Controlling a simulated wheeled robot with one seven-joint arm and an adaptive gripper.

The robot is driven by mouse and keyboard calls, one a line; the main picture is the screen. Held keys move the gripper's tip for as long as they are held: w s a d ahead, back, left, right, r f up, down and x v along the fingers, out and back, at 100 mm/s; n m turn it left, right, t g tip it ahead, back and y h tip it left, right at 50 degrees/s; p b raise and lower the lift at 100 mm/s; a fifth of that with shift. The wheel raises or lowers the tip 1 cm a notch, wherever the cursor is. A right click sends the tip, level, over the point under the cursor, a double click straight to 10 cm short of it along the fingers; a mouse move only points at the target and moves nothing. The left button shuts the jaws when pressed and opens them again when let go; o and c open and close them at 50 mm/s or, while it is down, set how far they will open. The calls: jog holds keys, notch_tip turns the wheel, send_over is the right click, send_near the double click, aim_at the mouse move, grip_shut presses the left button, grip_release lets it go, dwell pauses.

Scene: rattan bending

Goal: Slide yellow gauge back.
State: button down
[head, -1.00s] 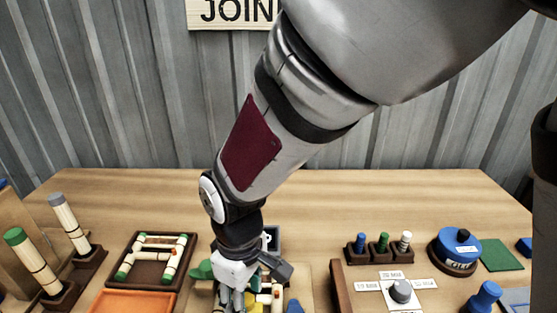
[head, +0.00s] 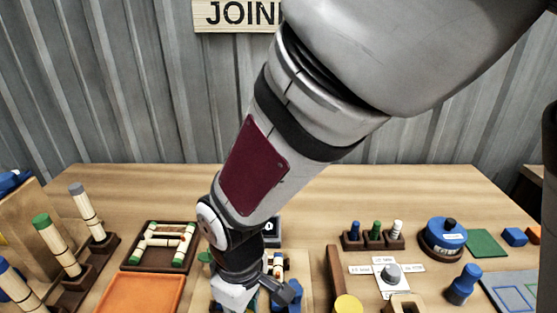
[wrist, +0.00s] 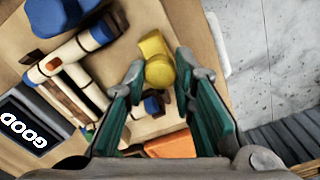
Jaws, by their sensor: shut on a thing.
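The yellow gauge (wrist: 154,46) shows in the wrist view as a yellow block with a rounded knob in front. My gripper (wrist: 160,68) has its two fingertips on either side of that knob and is shut on it. The fingers are teal inside with grey tips. In the head view my gripper (head: 250,298) is at the bottom edge, over the wooden board, and the gauge is hidden there.
Beside the gauge lie jointed rattan sticks (wrist: 70,52) with blue ends and a dark display reading GOOD (wrist: 24,130). An orange tray (head: 140,294) and a framed rattan square (head: 160,246) are to the left. A blue dial (head: 444,236) stands right.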

jog(key=shift+s, duration=0.3)
jog(key=c, duration=1.3)
grip_release()
jog(key=shift+s, duration=0.1)
jog(key=shift+r, duration=0.2)
notch_tip(320, 180, up, 12)
jog(key=shift+f, duration=0.2)
